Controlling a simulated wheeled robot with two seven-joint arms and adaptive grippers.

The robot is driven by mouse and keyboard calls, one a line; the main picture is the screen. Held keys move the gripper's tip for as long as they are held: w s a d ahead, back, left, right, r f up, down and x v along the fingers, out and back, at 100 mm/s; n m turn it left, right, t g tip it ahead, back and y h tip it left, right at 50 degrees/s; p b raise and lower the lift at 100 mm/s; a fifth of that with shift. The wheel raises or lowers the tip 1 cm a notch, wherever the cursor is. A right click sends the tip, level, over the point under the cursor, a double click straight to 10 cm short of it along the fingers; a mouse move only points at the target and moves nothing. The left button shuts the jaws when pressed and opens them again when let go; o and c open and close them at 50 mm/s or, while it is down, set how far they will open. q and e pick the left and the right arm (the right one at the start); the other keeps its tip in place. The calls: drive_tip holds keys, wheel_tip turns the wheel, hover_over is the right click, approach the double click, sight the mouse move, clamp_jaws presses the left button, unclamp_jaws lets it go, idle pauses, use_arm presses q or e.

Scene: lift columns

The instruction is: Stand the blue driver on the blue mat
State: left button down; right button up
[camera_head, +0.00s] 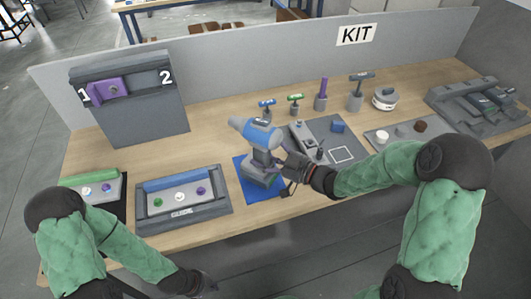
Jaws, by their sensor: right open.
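The blue driver (257,137) is a blue and grey power drill. It looks upright, with its grey foot over the blue mat (248,193) in the middle of the table. My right gripper (287,168) is at the driver's right side, close to its handle, and is open. I cannot tell whether its fingers touch the handle. The gripper and the foot hide part of the mat. My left gripper (203,285) is low in front of the table, away from the driver. Its fingers are too dark to read.
A grey tray with a blue bar (182,208) lies left of the mat. A dark grey board (333,138) with small parts is to the right. Several upright tools, including a purple one (322,92), stand behind. A grey box marked 1 and 2 (130,110) stands back left.

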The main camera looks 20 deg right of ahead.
drive_tip(key=v, duration=1.2)
